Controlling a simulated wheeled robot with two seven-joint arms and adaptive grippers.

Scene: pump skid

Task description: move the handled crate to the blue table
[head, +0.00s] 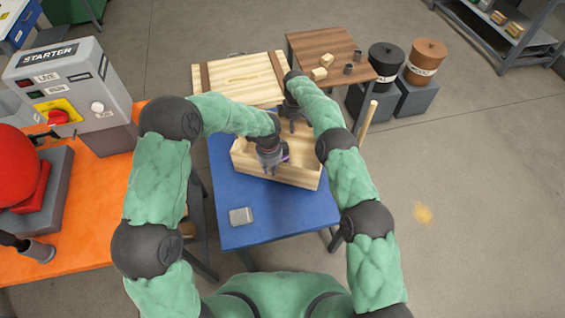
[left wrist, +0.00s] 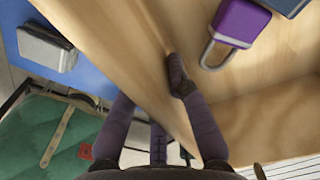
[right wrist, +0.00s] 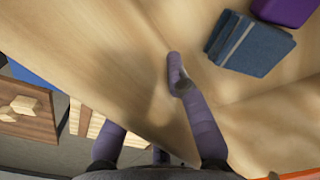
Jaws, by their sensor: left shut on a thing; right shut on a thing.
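The handled crate (head: 302,177) is a light wooden open box over the blue table (head: 290,215) in the head view. I cannot tell whether its bottom touches the table. My left gripper (head: 272,167) is shut on its near wall, with one finger inside and others outside. My right gripper (head: 292,122) is shut on the opposite, far wall; its fingertips are partly hidden in the head view. Inside the crate, a purple padlock (left wrist: 238,24) shows in the left wrist view and a blue book-like block (right wrist: 252,45) in the right wrist view.
A grey box (head: 241,216) lies on the blue table's near left part. An orange bench (head: 95,225) with a starter cabinet (head: 75,85) stands left. A pale wooden lid or crate (head: 240,80) and a brown table (head: 330,47) stand behind. A wooden rod (head: 367,117) rises at the right.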

